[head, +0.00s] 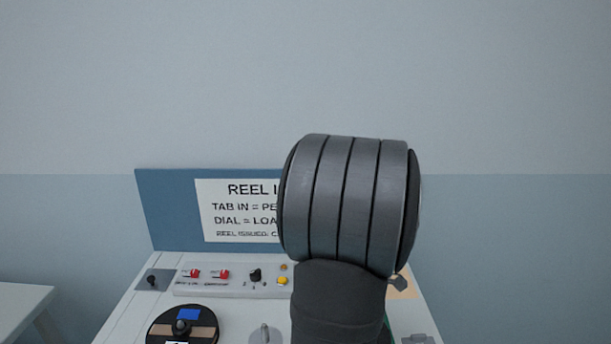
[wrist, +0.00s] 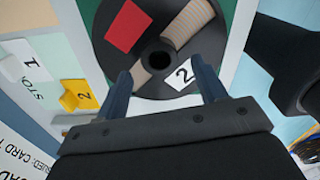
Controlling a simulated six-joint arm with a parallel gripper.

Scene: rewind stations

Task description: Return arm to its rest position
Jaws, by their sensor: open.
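In the wrist view, the two dark blue fingers of my gripper (wrist: 162,70) are apart, with nothing seen held between them. Past them lies a black reel (wrist: 115,52) with a red label, tan windings and a white tag reading 2. A green surface (wrist: 231,12) shows around it. The fingertips overlap the reel's near part in the picture; I cannot tell whether they touch it. In the head view, my arm's large grey joint and dark link stand over the station's right half. They hide my gripper and this reel.
In the head view, another black reel (head: 195,328) with a blue label sits at the panel's front left. Behind it are red switches (head: 223,275), a black dial (head: 255,276) and a yellow button (head: 282,281). A sign (head: 238,213) is partly hidden. The space above is clear.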

